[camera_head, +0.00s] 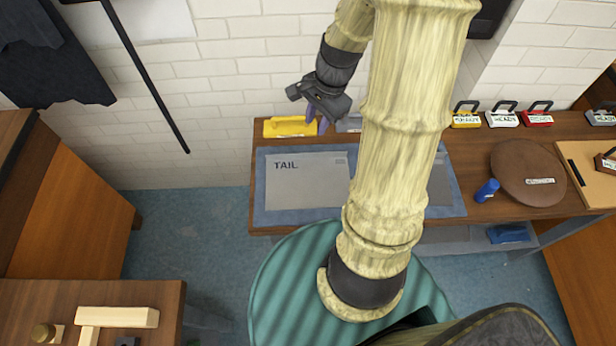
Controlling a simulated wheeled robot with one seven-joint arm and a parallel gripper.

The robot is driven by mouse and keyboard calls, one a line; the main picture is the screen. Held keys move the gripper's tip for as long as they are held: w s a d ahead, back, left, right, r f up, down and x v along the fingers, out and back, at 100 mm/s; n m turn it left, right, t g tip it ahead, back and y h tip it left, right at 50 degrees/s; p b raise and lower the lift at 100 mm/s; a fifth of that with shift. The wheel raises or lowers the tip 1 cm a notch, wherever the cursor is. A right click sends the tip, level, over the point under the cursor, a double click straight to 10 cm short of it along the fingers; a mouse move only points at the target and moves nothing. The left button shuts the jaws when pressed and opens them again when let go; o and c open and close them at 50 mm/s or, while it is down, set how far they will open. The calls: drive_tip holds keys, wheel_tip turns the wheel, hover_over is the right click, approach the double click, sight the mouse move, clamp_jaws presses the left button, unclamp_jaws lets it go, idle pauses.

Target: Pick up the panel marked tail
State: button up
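The panel marked TAIL (307,190) is a flat grey sheet lying on a blue mat (262,205) on the wooden bench. Its label is near its upper left corner. My arm hides the panel's right side. A second grey sheet (440,188) shows on the mat to the right of my arm. My gripper (318,126) is above the back edge of the bench, beyond the panel and by a yellow block. Purple fingers show below its dark body. They are too small to tell whether they are open or shut.
A yellow block (285,127) sits at the bench's back edge. Several labelled tags with black handles (502,119) stand along the back right. A blue cylinder (486,190), a brown rounded piece (526,172) and a light board (590,190) are on the right. A brick wall (230,60) rises behind.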

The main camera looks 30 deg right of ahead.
drive_tip(key=w+d+f+m+y, duration=0.1)
drive_tip(key=w+d+m+y, duration=0.1)
drive_tip(key=d+m, duration=0.4)
drive_tip(key=shift+d+f+m+t, duration=0.15)
drive_tip(key=shift+d+m+t, duration=0.25)
drive_tip(key=shift+m, duration=0.6)
drive_tip(key=shift+w+a+f, duration=0.1)
hover_over(316, 157)
drive_tip(key=f, duration=1)
drive_tip(key=shift+w+d+f+p, duration=0.15)
drive_tip(key=shift+w+d+p, duration=0.1)
drive_tip(key=shift+d+p, duration=0.15)
drive_tip(key=shift+w+a+f, duration=0.15)
drive_tip(key=shift+w+f, duration=0.05)
drive_tip(key=shift+f, duration=0.25)
drive_tip(key=shift+s, duration=0.1)
drive_tip(key=shift+a, duration=0.1)
